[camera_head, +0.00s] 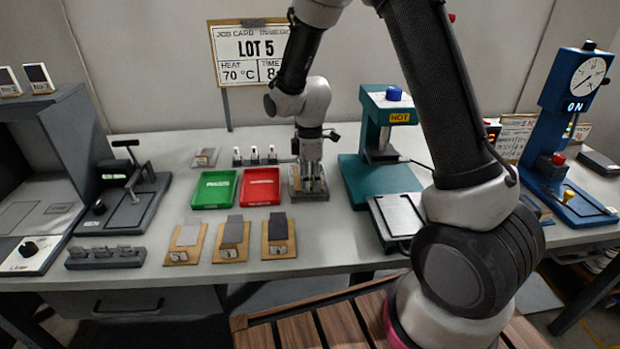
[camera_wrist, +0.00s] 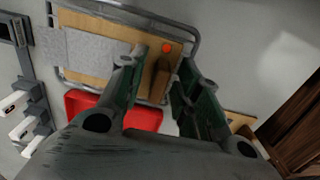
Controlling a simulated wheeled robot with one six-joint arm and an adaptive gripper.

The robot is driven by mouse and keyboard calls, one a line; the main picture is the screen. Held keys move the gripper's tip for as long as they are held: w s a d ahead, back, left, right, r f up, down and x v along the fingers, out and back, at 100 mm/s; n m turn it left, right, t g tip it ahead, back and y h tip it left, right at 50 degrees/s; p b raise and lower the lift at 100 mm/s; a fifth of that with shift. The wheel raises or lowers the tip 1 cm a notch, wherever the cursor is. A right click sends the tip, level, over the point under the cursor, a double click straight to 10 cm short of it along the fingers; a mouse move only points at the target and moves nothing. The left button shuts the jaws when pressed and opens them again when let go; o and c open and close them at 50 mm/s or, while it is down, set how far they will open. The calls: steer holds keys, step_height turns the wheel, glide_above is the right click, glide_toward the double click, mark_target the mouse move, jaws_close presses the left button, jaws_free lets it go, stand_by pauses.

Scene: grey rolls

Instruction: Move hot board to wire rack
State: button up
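A tan board (camera_wrist: 95,22) with a grey patch, a red dot and a brown raised piece lies within the metal rails of the wire rack (camera_wrist: 49,14) in the wrist view. My gripper (camera_wrist: 163,60) is just above it, fingers apart on either side of the brown piece, with a visible gap. In the head view my gripper (camera_head: 311,184) points down over the rack, right of the red tray, and hides most of the rack and board. Whether the fingers touch the board cannot be told.
The red tray (camera_head: 260,187) and green tray (camera_head: 215,189) stand left of my gripper. A teal press (camera_head: 364,180) marked HOT is to the right, a blue press (camera_head: 562,120) farther right. Several sample blocks on tan stands (camera_head: 232,241) line the front. Bare bench lies between.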

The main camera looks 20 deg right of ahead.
steer(key=shift+r, duration=0.1)
step_height(320, 180, up, 11)
steer(key=s+d+r+m+t, duration=0.2)
steer(key=s+d+r+m, duration=0.5)
steer(key=s+d+r, duration=0.4)
steer(key=s+d+r+m+t, duration=0.1)
steer(key=s+d+m, duration=0.1)
steer(key=s+m, duration=0.2)
steer(key=s+d+r+m+t, duration=0.1)
steer(key=s+m, duration=0.3)
steer(key=s, duration=0.7)
steer(key=shift+d+r+m, duration=0.4)
steer(key=shift+d+r, duration=0.05)
steer(key=shift+r, duration=0.2)
